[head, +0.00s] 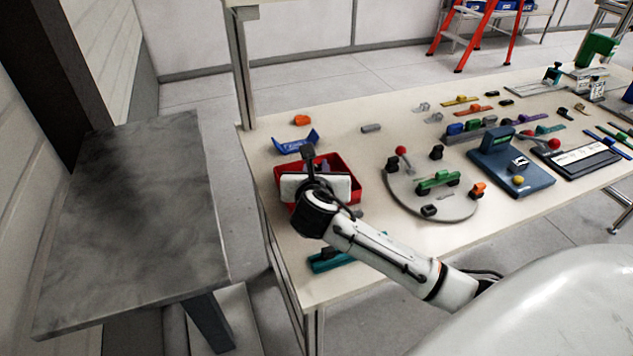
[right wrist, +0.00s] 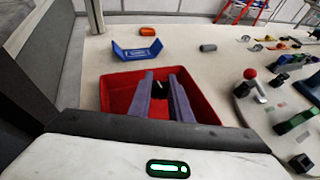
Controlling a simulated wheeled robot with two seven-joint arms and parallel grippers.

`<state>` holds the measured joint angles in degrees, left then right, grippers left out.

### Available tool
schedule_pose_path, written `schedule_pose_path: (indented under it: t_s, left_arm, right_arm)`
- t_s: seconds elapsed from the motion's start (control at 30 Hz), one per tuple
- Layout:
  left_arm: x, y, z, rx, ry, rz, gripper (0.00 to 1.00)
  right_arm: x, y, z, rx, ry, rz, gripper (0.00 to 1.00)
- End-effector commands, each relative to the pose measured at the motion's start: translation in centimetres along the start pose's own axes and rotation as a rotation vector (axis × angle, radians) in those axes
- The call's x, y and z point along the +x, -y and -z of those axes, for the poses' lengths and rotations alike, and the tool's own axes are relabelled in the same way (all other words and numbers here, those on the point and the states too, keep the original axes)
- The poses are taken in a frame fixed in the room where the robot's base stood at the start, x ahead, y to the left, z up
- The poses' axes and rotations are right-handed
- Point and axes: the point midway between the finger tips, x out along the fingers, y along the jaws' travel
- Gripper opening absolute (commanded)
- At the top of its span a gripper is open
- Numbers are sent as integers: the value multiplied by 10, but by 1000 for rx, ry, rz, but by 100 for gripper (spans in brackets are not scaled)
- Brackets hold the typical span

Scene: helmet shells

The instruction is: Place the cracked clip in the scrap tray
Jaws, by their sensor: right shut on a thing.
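The red tray (head: 345,163), likely the scrap tray, stands at the near left of the table. It also fills the middle of the right wrist view (right wrist: 203,107). My right gripper (right wrist: 161,82) is over the tray, its two grey-purple fingers reaching down within the tray's outline. A small black piece (right wrist: 160,87), which I take for the clip, sits between the fingertips. The gripper is shut on it. I cannot make out a crack, nor whether the piece touches the tray floor. In the head view the gripper body hides much of the tray.
A blue angled holder (head: 297,142) and an orange part (head: 301,119) lie behind the tray. A grey cylinder (head: 371,127) lies behind it to the right. A round grey board (head: 446,208) with coloured clips and a red-knobbed lever is to the right. A teal piece (head: 330,261) lies in front.

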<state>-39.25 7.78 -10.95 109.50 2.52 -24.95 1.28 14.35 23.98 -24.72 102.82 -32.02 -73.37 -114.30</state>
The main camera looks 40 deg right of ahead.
Motion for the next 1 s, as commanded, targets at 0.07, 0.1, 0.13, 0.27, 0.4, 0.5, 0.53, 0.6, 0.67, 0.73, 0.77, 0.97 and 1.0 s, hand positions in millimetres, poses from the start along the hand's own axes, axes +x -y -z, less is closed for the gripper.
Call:
schedule_pose_path:
  t_s: [0.07, 0.1, 0.13, 0.27, 0.4, 0.5, 0.53, 0.6, 0.67, 0.73, 0.77, 0.97, 1.0]
  left_arm:
    - [1, 0, -3, -1, 3, 0, 31]
    - [2, 0, -4, -1, 3, 0, 31]
    - [2, 0, -5, -1, 4, 0, 31]
    - [5, 0, -8, 0, 6, 0, 31]
    - [4, 0, -8, 0, 8, 0, 31]
    - [4, 0, -8, 0, 8, 0, 31]
    - [4, 0, -8, 0, 8, 0, 31]
    - [4, 0, -8, 0, 8, 0, 31]
    - [4, 0, -7, 0, 8, 0, 31]
    - [4, 0, -7, 0, 7, 0, 31]
    - [4, 0, -7, 0, 7, 0, 31]
    - [4, 0, -6, -1, 5, 0, 31]
    - [4, 0, -6, -1, 5, 0, 31]
  right_arm:
    - [3, 0, 8, -2, -2, 0, 0]
    - [4, 0, 13, -2, -3, 1, 0]
    - [6, 0, 17, -2, -4, 1, 0]
    - [13, 0, 33, -2, -2, 1, 0]
    - [14, 0, 34, 0, 0, -2, 0]
    - [14, 0, 34, 0, 0, -1, 0]
    - [14, 0, 34, 0, -1, -1, 0]
    - [14, 0, 35, -1, -1, -1, 0]
    - [15, 0, 37, -2, -1, 0, 0]
    - [16, 0, 39, -2, -1, 0, 0]
    - [16, 0, 40, -1, -1, 1, 0]
    - [17, 0, 44, -1, -5, 1, 36]
    - [17, 0, 45, -1, -6, 1, 36]
